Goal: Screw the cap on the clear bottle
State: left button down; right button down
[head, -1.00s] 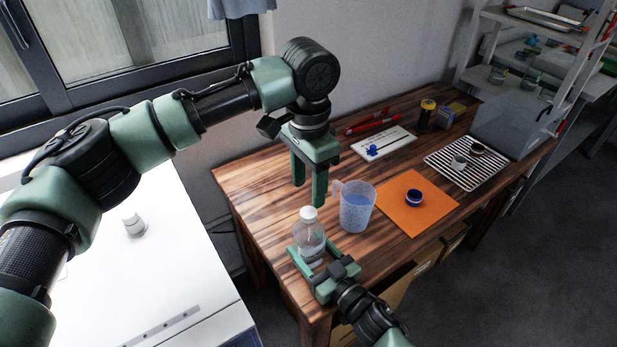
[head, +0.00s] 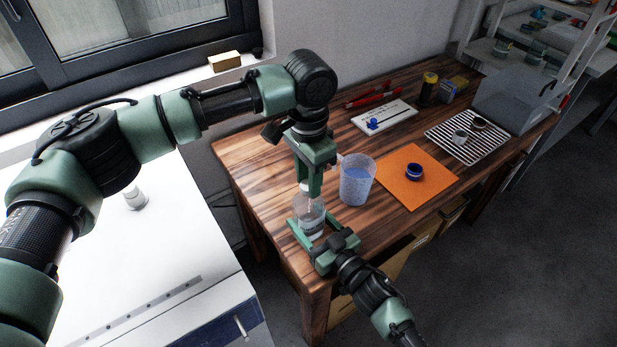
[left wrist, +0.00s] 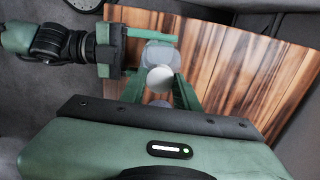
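The clear bottle (head: 310,224) stands upright near the front left corner of the wooden table. Its white cap (left wrist: 160,78) sits at the bottle's top in the left wrist view; the head view does not show whether it is threaded on. My left gripper (head: 311,190) points down over the bottle top. Its fingers stand on both sides of the cap, with gaps visible in the left wrist view, so it looks open. My right gripper (head: 316,236) reaches from the front with its fingers around the bottle body and appears shut on it. One right finger is partly hidden.
A measuring jug (head: 357,183) with bluish contents stands just right of the bottle, close to my left gripper. An orange mat (head: 400,195) carries a small blue item (head: 414,171). A wire rack (head: 448,150) lies farther right. The table's front edge is close to my right gripper.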

dwell(0.3)
pick_arm(q)
jog(key=c, duration=1)
grip_release()
jog(key=shift+o, duration=0.2)
notch_tip(320, 180, up, 12)
pick_arm(e)
jog(key=shift+c, duration=1.5)
grip_release()
